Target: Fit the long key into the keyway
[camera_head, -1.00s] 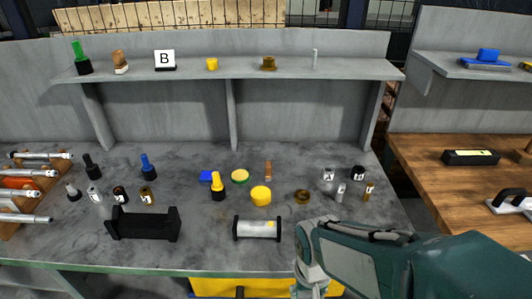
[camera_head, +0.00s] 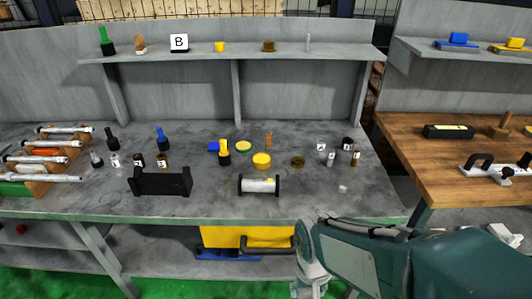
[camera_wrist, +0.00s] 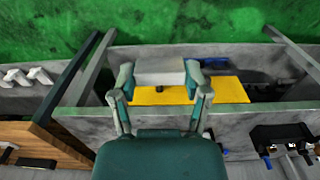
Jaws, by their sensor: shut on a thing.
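My gripper (camera_wrist: 158,80) is shut on a pale grey, block-like bar, which I take to be the long key (camera_wrist: 160,68). The bar lies crosswise between the two fingertips, with the bench's front edge and a yellow surface behind it in the wrist view. In the head view my arm fills the lower right, and neither the fingers nor the bar can be made out. A silver cylinder (camera_head: 259,186) with black end plates and a yellow mark lies near the bench's front edge. I cannot make out a keyway on it.
An empty-looking black cradle (camera_head: 160,182) stands left of the cylinder. Several small bottles and caps stand behind. A small pale piece (camera_head: 343,188) lies on the bench at right. A wooden table (camera_head: 450,150) stands to the right; a yellow bin (camera_head: 230,236) is under the bench.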

